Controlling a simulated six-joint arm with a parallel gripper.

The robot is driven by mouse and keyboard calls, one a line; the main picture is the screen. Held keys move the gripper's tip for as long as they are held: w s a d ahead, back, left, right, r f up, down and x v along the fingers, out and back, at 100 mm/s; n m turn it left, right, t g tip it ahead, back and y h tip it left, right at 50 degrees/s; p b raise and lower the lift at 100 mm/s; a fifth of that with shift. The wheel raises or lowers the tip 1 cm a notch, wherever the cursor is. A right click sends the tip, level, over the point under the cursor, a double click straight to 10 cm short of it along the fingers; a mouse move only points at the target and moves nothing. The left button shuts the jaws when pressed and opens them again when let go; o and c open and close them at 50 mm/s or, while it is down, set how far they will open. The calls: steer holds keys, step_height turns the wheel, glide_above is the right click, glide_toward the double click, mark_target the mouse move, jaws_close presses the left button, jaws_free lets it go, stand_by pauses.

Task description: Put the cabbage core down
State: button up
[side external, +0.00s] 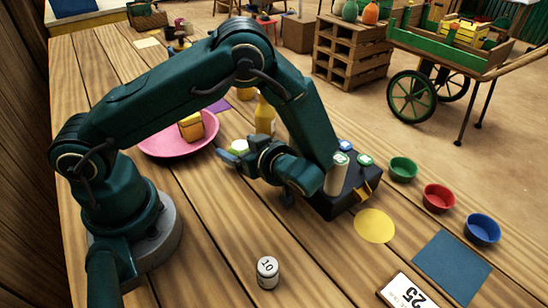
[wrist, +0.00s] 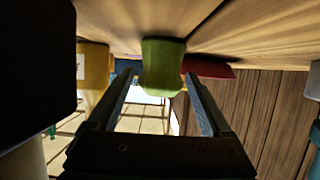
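The cabbage core, a short pale-green piece with a waist (wrist: 162,65), stands upright between my gripper's fingers in the wrist view. In the side external view its light top (side external: 239,146) shows just behind my gripper (side external: 232,156), left of the yellow bottle. My gripper lies low and level over the table. In the wrist view the two fingers (wrist: 158,76) flank the core, with a narrow gap visible on the left. The wrist picture is upside down, and the core's table end meets the wood with a dark shadow around it. My gripper hides the core's lower part in the side view.
A pink plate (side external: 152,147) with a yellow block (side external: 191,127) lies left. A yellow bottle (side external: 265,116) stands close behind my gripper. A dark box (side external: 345,200) carries a beige cylinder and capped weights. Bowls, a yellow disc (side external: 374,226) and a blue mat (side external: 450,268) lie right.

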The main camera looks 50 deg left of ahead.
steer(key=shift+r, duration=0.2)
steer(key=v, duration=1.2)
steer(key=shift+f, duration=0.1)
steer(key=s+a+r+m+t+h, duration=0.1)
steer(key=s+r+m+t+h, duration=0.4)
steer(key=m+h, duration=0.8)
steer(key=shift+s+a+r+m, duration=0.3)
steer(key=shift+s+r+m, duration=1.3)
steer(key=shift+r+m, duration=0.55)
